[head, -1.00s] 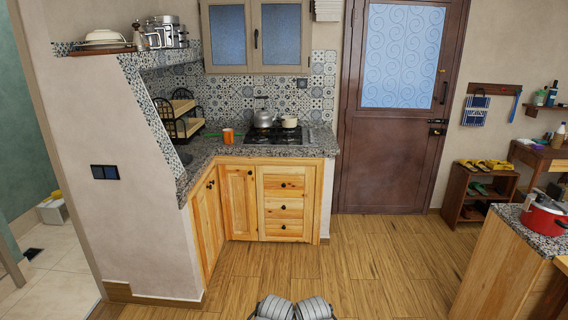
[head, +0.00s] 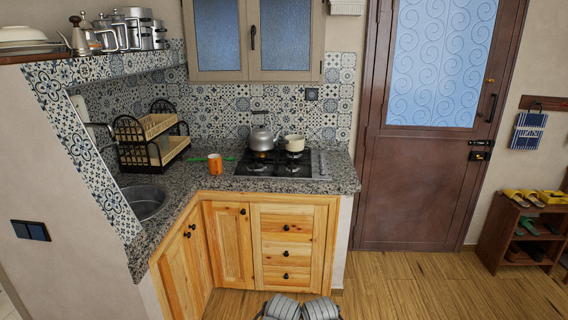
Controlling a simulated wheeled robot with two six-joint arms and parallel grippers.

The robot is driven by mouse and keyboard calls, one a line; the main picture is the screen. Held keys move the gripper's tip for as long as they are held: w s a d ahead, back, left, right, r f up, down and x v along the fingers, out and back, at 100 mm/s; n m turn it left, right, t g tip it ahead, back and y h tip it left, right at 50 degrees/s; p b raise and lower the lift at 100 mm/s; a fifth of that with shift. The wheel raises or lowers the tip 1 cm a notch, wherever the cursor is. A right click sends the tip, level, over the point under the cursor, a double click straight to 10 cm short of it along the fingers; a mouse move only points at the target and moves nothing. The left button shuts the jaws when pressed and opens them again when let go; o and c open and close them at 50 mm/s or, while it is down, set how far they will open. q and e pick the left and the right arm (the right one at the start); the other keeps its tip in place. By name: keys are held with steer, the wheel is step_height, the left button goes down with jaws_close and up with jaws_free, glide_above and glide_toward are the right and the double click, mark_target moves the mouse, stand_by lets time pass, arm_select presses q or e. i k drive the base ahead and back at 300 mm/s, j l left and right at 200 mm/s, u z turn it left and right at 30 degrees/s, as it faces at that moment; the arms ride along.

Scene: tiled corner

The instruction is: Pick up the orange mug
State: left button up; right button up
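The orange mug (head: 215,164) stands upright on the granite counter (head: 190,184) in the head view, left of the gas stove and in front of the dish rack. A green item (head: 197,158) lies right beside it, partly behind it. Neither of my grippers can be made out. Only grey rounded parts of mine show at the bottom centre, well below and apart from the mug.
A kettle (head: 262,137) and a cream pot (head: 294,143) stand on the stove (head: 283,164). The dish rack (head: 153,137) and sink (head: 146,201) lie left of the mug. Wooden cabinets (head: 232,245) front the counter. Free floor (head: 400,285) shows at the lower right.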

mark_target(214, 160)
steer(key=i+u, duration=0.1)
steer(key=i, duration=0.8)
steer(key=i+l+u, duration=0.15)
steer(key=i, duration=0.75)
